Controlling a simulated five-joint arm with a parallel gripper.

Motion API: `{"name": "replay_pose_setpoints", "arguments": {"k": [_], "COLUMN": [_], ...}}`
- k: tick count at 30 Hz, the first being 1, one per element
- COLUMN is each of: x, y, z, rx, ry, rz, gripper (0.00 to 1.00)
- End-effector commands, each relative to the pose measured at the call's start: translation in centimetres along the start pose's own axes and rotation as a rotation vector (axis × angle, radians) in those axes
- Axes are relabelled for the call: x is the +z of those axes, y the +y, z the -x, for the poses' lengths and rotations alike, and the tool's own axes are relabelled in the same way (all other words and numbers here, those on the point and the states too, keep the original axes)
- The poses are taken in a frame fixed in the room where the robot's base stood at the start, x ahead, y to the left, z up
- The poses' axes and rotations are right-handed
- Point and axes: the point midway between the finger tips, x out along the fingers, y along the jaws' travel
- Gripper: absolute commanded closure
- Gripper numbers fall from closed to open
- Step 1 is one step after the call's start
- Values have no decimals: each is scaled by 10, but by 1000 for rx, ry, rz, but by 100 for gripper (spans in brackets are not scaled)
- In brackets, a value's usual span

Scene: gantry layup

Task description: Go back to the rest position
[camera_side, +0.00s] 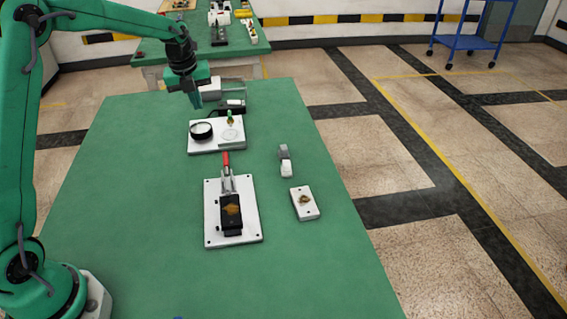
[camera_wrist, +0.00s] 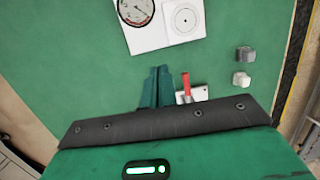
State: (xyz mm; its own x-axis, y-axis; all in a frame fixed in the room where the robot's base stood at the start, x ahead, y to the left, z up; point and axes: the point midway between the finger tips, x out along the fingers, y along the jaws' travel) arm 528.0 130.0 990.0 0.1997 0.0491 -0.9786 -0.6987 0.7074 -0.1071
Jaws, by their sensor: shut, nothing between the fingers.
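My gripper (camera_side: 196,100) is shut and empty at the end of my green arm. In the wrist view the closed fingers (camera_wrist: 157,88) show at the middle, over bare green table, below the white plate with the gauge (camera_wrist: 136,10) and a round disc (camera_wrist: 184,20). The exact height of the fingers over the table cannot be told.
A white base plate (camera_side: 212,225) carries a red-handled clamp (camera_side: 226,160) and a black block (camera_side: 231,215). A small white plate (camera_side: 304,202) and a grey-and-white piece (camera_side: 285,161) lie to its right. The table's left side is clear.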

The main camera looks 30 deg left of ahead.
Motion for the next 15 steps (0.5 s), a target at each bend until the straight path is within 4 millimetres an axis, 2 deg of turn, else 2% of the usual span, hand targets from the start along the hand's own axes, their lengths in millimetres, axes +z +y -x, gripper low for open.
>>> {"name": "replay_pose_setpoints", "arguments": {"k": [8,15], "x": [-10,-39], "y": [0,2], "z": [16,54], "rx": [-10,-38], "ry": [-10,-29], "rz": [95,345], "gripper": [100,100]}}
